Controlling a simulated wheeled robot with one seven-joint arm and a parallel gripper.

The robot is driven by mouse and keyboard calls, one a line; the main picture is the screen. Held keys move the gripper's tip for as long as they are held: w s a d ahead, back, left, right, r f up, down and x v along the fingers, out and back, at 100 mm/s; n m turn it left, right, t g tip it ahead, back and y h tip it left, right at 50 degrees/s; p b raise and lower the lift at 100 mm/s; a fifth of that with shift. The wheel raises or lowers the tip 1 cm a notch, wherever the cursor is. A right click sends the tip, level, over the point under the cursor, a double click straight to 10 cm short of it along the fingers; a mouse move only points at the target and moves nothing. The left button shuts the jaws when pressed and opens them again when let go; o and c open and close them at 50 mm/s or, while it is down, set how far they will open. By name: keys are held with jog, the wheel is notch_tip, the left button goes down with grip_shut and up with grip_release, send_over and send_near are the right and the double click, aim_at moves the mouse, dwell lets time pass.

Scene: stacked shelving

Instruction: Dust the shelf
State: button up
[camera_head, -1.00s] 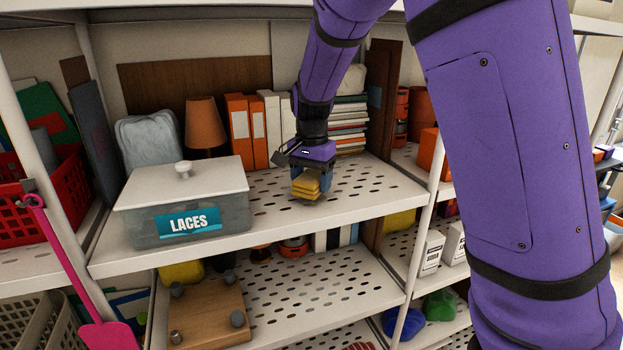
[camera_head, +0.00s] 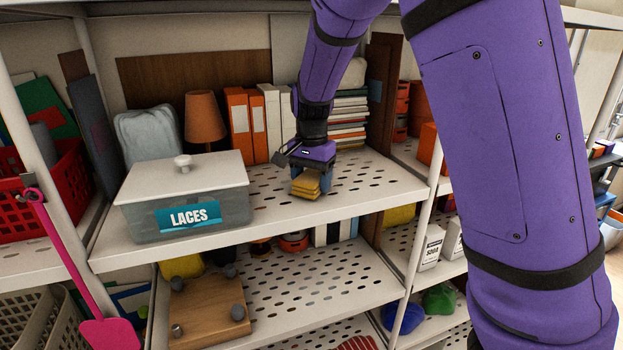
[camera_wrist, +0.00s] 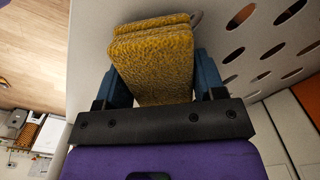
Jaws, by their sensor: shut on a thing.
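My gripper (camera_head: 308,180) is shut on a yellow sponge-like duster (camera_head: 305,186). The duster is low over the perforated white shelf (camera_head: 375,180), near its front edge; I cannot tell if it touches the surface. In the wrist view the yellow duster (camera_wrist: 155,60) sits between the blue fingers of my gripper (camera_wrist: 160,85), with the shelf's holes (camera_wrist: 270,50) at the right. The part of the shelf behind my gripper is hidden.
A lidded box marked LACES (camera_head: 185,200) stands left on the shelf. A lamp (camera_head: 205,122), orange binders (camera_head: 240,125) and stacked books (camera_head: 348,125) line the back. The shelf is clear right of my gripper. An upright post (camera_head: 425,215) stands at the right.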

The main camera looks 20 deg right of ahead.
jog(key=shift+f, duration=0.3)
dwell(1.1)
jog(key=shift+s, duration=0.1)
jog(key=shift+s+a+r, duration=0.1)
jog(key=shift+s+a, duration=0.2)
jog(key=shift+s, duration=0.35)
jog(key=shift+w+d, duration=0.35)
jog(key=shift+w, duration=0.55)
jog(key=shift+w+d, duration=0.3)
jog(key=shift+w, duration=0.4)
jog(key=shift+s+a+f, duration=0.15)
jog(key=shift+s+a, duration=0.1)
jog(key=shift+s, duration=0.25)
jog(key=shift+s+a+f, duration=0.1)
jog(key=shift+s+a, duration=0.1)
jog(key=shift+s, duration=0.3)
jog(key=shift+s+a, duration=0.3)
jog(key=shift+s, duration=0.5)
jog(key=shift+w+d+r, duration=0.1)
jog(key=shift+w+d, duration=0.15)
jog(key=shift+w, duration=0.3)
jog(key=shift+w+d+r, duration=0.1)
jog(key=shift+w+d, duration=0.1)
jog(key=shift+w, duration=0.3)
